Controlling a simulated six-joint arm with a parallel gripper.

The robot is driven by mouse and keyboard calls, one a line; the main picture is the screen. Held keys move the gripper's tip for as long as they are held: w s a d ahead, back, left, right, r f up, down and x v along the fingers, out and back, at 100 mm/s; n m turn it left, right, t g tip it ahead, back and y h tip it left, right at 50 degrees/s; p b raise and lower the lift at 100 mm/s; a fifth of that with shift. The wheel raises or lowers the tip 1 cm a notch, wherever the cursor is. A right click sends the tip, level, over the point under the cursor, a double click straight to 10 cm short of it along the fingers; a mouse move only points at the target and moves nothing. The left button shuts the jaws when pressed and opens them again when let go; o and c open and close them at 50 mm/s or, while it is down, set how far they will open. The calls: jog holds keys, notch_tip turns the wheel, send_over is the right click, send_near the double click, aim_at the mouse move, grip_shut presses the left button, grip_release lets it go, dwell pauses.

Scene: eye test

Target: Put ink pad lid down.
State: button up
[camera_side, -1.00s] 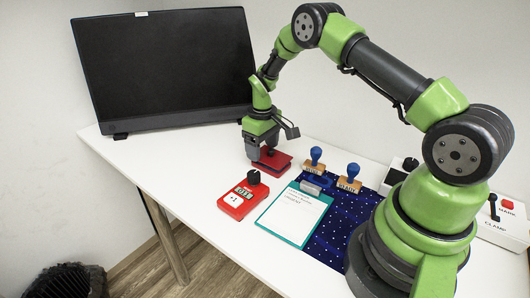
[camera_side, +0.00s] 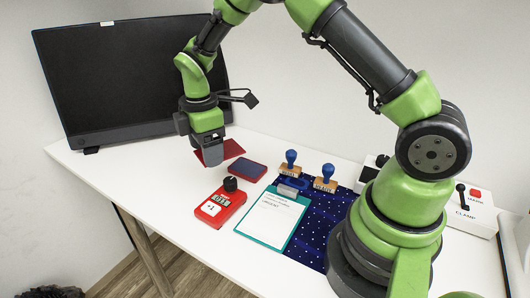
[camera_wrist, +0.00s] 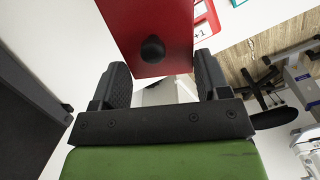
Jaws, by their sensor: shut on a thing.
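The ink pad lid (camera_side: 212,157) is a flat red plate. My gripper (camera_side: 208,141) is shut on it, at the table's far side in front of the screen. Whether the lid touches the table is hard to tell. The ink pad (camera_side: 246,170), with a blue top and red base, lies uncovered to the right of my gripper.
A red counter device (camera_side: 222,204) with a black knob stands in front of the pad. Two blue-handled stamps (camera_side: 290,164) stand behind. A black screen (camera_side: 125,80) is close behind my gripper. The white table (camera_side: 120,165) is bare at left.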

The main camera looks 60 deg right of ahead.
jog(key=shift+d+n, duration=0.25)
jog(key=shift+n, duration=0.05)
send_over(259, 156)
jog(key=f, duration=0.7)
jog(key=shift+a, duration=0.25)
notch_tip(259, 156, down, 4)
jog(key=shift+f, duration=0.1)
jog(key=shift+d+f, duration=0.15)
jog(key=shift+d, duration=0.05)
jog(key=shift+f, duration=0.1)
jog(key=o, duration=0.9)
